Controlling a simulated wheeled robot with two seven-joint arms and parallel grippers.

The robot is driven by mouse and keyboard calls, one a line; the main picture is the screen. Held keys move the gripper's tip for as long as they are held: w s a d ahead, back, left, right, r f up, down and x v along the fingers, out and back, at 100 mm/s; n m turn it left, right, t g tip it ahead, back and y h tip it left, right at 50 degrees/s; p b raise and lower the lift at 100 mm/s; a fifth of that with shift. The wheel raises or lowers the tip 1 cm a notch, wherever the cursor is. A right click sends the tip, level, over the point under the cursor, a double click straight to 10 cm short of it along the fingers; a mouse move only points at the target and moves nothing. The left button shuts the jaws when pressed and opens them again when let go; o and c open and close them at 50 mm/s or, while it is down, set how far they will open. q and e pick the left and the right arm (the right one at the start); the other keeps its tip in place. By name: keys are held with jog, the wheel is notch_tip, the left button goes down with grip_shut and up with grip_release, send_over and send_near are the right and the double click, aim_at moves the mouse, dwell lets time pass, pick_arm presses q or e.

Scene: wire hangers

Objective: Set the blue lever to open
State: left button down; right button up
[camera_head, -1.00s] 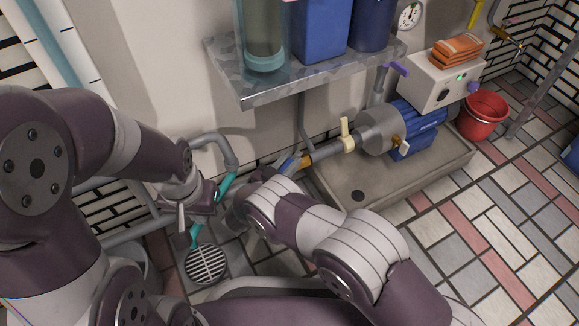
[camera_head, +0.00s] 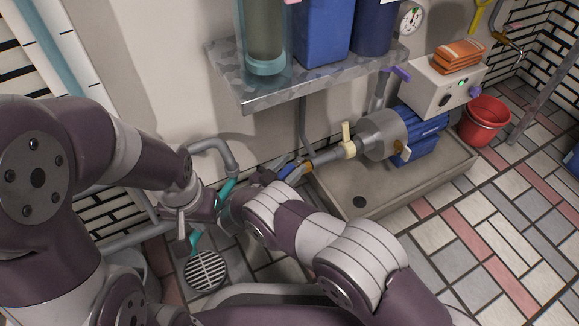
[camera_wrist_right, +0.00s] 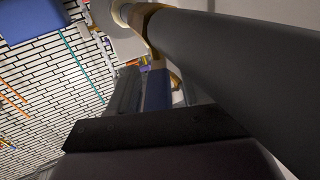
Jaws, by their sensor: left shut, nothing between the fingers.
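The blue lever (camera_head: 287,171) sits on the grey pipe, just left of a brass-coloured fitting (camera_head: 307,167). In the right wrist view the blue lever (camera_wrist_right: 157,90) lies close ahead, beside the large grey pipe (camera_wrist_right: 235,60). My right gripper (camera_head: 266,178) is at the lever's left end, partly hidden by my wrist. Its dark finger parts (camera_wrist_right: 124,95) show near the lever; I cannot tell contact or how wide the jaws are. My left gripper (camera_head: 184,232) is shut and empty, pointing down left of the lever near a teal piece (camera_head: 194,240).
A metal shelf (camera_head: 300,85) with containers overhangs the pipe. A cream lever (camera_head: 347,135) and a blue pump (camera_head: 420,135) stand right, over a concrete basin (camera_head: 400,190). A floor drain (camera_head: 205,272) lies below; a red bucket (camera_head: 484,121) stands far right.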

aim_at(290, 167)
notch_tip(290, 167, up, 6)
jog(key=p, duration=0.5)
jog(key=shift+f, duration=0.2)
jog(key=s+d+r+p, duration=0.5)
jog(key=d+p, duration=0.3)
jog(key=d, duration=0.2)
jog(key=shift+s+d+r, duration=0.15)
jog(key=shift+s+r, duration=0.05)
jog(key=shift+s, duration=0.15)
